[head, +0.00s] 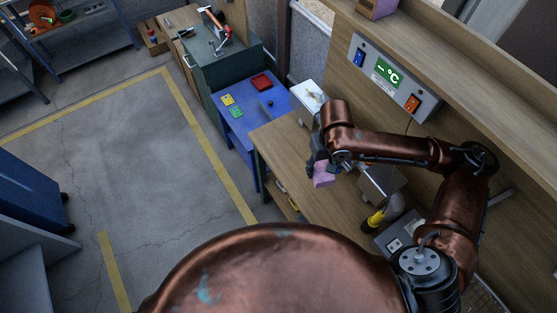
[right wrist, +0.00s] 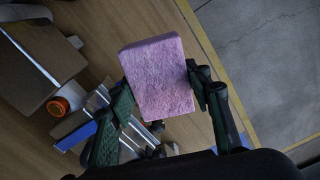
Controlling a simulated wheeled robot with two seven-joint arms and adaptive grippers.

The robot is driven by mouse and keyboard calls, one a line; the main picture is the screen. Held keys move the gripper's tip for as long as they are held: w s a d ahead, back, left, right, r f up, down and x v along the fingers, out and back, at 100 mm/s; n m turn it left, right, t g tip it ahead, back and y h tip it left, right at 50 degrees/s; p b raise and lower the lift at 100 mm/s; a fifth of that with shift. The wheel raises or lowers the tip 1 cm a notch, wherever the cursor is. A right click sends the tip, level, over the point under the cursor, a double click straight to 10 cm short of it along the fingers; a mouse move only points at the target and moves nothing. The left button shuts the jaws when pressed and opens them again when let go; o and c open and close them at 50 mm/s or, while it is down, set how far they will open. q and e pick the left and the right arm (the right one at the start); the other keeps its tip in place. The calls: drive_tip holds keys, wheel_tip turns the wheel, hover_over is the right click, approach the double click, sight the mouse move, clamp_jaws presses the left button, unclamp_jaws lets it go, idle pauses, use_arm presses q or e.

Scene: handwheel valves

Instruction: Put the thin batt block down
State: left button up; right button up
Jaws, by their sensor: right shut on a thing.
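The thin batt block is a pink, fibrous slab (right wrist: 158,77) held in my right gripper, seen large in the right wrist view. It also shows in the head view as a small pink block (head: 323,175) below the gripper. My right gripper (right wrist: 160,95) is shut on it, with one finger on each side. The block is over or near the left edge of the wooden bench (head: 340,205); I cannot tell whether it touches the top. My left gripper is in neither view.
A panel with a green display (head: 387,73) is at the back of the bench. A yellow-and-black tool (head: 376,219) and a grey box (head: 380,185) are near the arm. A blue table (head: 262,120) with coloured pieces stands beyond. Open floor lies left.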

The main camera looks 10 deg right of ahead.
drive_tip(key=n+p, duration=0.1)
drive_tip(key=s+f+n+p, duration=0.1)
drive_tip(key=n, duration=0.1)
drive_tip(key=shift+s+d+p, duration=0.1)
drive_tip(key=shift+s+p, duration=0.15)
drive_tip(key=shift+p, duration=0.05)
use_arm(q)
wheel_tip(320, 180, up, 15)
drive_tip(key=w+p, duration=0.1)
drive_tip(key=p, duration=1.1)
use_arm(e)
drive_tip(key=s+f+n, duration=0.4)
drive_tip(key=s+n, duration=1.1)
drive_tip(key=n, duration=0.4)
drive_tip(key=b, duration=1.8)
approach(320, 201)
drive_tip(key=shift+s+f, duration=0.7)
drive_tip(key=shift+s, duration=0.15)
drive_tip(key=shift+w+f, duration=0.6)
drive_tip(key=f, duration=0.3)
drive_tip(key=shift+w+f, duration=0.25)
drive_tip(key=shift+f, duration=0.15)
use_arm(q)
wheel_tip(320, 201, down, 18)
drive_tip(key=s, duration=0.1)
use_arm(e)
drive_tip(key=shift+r, duration=0.1)
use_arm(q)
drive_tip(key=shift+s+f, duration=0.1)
